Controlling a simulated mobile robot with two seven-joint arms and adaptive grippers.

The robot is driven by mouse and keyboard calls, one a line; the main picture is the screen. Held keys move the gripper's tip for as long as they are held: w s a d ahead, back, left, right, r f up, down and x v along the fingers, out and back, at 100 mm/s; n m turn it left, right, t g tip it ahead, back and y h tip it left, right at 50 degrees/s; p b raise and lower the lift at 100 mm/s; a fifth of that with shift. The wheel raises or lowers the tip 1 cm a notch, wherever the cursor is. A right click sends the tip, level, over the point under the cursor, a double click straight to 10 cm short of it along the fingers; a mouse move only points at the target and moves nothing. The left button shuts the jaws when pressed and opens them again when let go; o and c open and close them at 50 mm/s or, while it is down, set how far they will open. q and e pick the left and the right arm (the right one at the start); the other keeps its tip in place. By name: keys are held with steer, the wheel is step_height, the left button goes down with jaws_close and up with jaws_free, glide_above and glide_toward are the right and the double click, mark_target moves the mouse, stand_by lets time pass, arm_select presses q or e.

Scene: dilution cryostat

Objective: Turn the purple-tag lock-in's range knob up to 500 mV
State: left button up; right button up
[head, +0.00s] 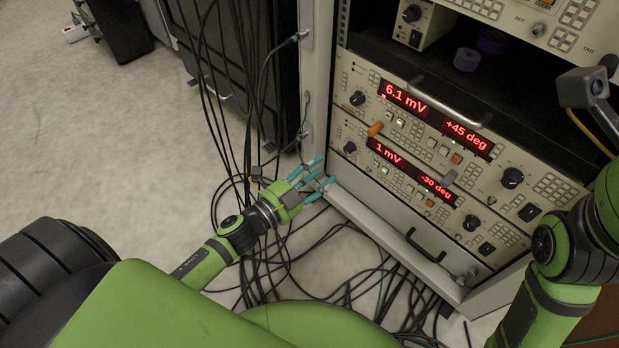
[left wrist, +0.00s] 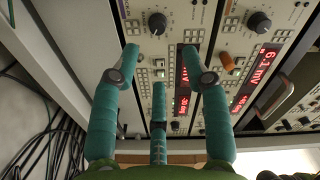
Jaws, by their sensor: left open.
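Two stacked lock-ins show in the rack. The upper lock-in (head: 480,160) reads 6.1 mV and +45 deg. The lower lock-in (head: 465,232) reads 1 mV and -30 deg. The upper unit's left black knob (head: 357,98) also shows in the left wrist view (left wrist: 260,22). The lower unit's left knob (head: 350,147) shows there too (left wrist: 157,23). My left gripper (head: 320,174) is open and empty by the rack's lower left edge. In the left wrist view its fingers (left wrist: 160,62) spread below the lower unit's knob, apart from it. My right gripper is out of view.
Black cables (head: 225,120) hang left of the rack and lie tangled on the floor. Purple rolls (head: 467,59) sit on the shelf above.

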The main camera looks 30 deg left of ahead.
arm_select(q)
steer(key=shift+v, duration=1.3)
